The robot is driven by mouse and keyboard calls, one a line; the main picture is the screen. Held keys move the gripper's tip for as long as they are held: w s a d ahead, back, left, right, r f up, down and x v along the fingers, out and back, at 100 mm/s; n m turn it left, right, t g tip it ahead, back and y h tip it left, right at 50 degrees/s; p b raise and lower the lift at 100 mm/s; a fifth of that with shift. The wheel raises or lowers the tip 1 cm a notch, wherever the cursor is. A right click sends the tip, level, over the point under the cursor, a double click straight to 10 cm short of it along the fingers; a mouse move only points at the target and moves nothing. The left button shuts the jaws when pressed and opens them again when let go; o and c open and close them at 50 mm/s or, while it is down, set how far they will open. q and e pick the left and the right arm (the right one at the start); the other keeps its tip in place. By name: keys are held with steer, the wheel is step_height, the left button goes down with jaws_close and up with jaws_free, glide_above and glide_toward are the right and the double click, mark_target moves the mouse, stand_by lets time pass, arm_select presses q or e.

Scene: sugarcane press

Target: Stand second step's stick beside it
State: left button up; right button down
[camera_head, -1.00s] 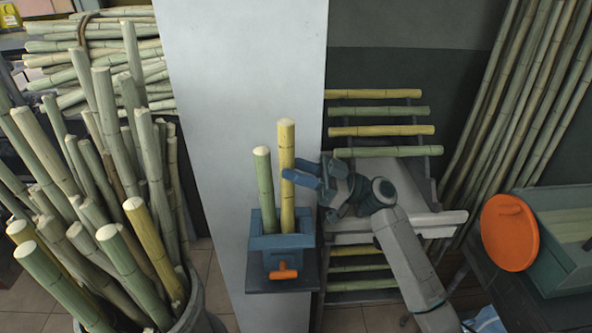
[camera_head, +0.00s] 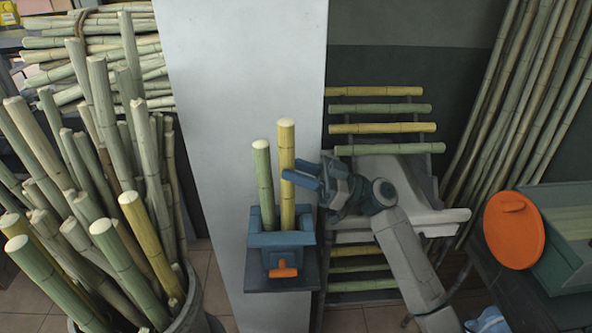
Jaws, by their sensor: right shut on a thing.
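A blue press box (camera_head: 281,262) with an orange handle (camera_head: 283,273) stands on a dark shelf by the grey panel. A green stick (camera_head: 265,186) and a taller yellow stick (camera_head: 287,150) stand upright in it, side by side with a narrow gap between them. My right gripper (camera_head: 300,177), with blue fingers, reaches in from the right and is shut on the yellow stick at about mid height. The lower ends of both sticks are hidden inside the box. A rack (camera_head: 440,149) behind my right arm holds yellow and green sticks as steps.
A barrel (camera_head: 195,312) full of green and yellow canes stands at the left. Bundled canes (camera_head: 88,45) lie behind it. An orange disc (camera_head: 513,231) and a green bin (camera_head: 560,240) are at the right. Tall canes lean against the right wall.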

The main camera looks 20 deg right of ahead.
stand_by(0.3)
steer(key=shift+c, duration=2.1)
jaws_free()
arm_select(q)
steer(key=shift+w+d+r+b, duration=0.7)
steer(key=shift+w+r+b, duration=1.5)
steer(key=shift+w+r, duration=2.25)
step_height(320, 180, up, 19)
steer(key=w+d+t+b, duration=0.1)
steer(key=b, duration=0.4)
steer(key=shift+w+d+t, duration=0.25)
steer(key=shift+d+t, duration=0.05)
arm_select(e)
steer(key=v, duration=0.7)
